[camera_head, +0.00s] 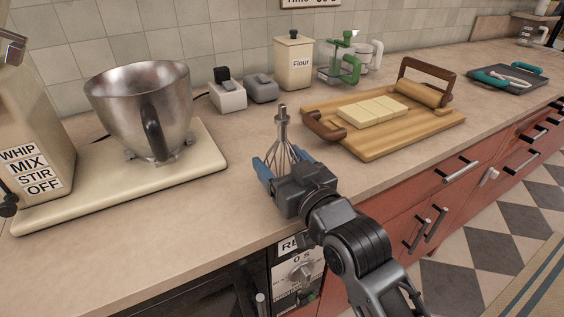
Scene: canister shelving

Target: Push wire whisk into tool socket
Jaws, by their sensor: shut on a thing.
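The wire whisk (282,127) is upright, with its metal shank pointing up and its wire loops downward. My gripper (281,160), with blue fingers, is shut on the whisk around its wires, above the counter's front edge. The gripper body hides part of the lower loops. The mixer (45,150) stands at the far left, to the left of my gripper and apart from the whisk. A grey metal part (12,46) shows at the top left edge, cut off by the frame. I cannot tell whether it is the tool socket.
A steel bowl (130,105) with a dark handle stands on the mixer's base (190,165). A wooden board (390,140) with pale blocks lies right of the whisk. A flour canister (294,60) and small boxes stand behind. The counter (150,240) is clear at front left.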

